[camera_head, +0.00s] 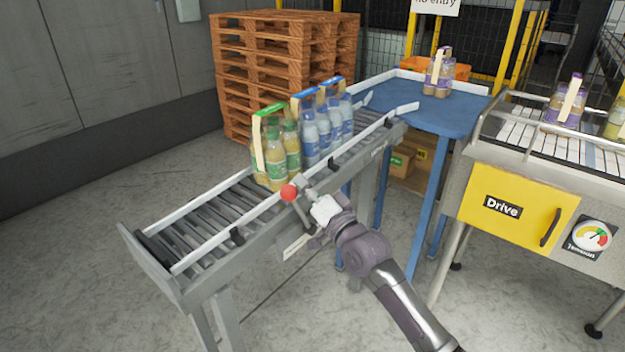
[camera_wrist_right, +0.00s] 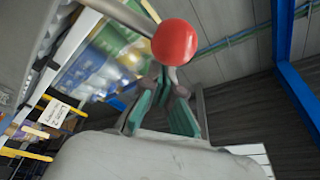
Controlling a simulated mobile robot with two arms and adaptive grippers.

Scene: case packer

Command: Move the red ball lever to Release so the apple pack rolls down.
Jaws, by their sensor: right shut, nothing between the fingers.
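The red ball (camera_head: 289,193) tops a lever on the near side of the roller conveyor (camera_head: 185,278). In the right wrist view the red ball (camera_wrist_right: 175,42) sits on a grey rod, just past my fingertips. My right gripper (camera_head: 304,187) is shut and empty, close beside the ball. I cannot tell whether it touches the ball or rod. A pack of yellow-green bottles with a green carrier top (camera_head: 283,158), seemingly the apple pack, stands upright on the rollers just behind the lever. Any Release marking is unreadable. My left gripper is out of view.
Blue-topped packs (camera_head: 322,128) stand behind the green one. The lower conveyor is empty. A blue table (camera_head: 435,115) with a purple-topped pack (camera_head: 438,75) adjoins the upper end. A yellow Drive panel (camera_head: 515,210) is at right, wooden pallets (camera_head: 270,50) behind.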

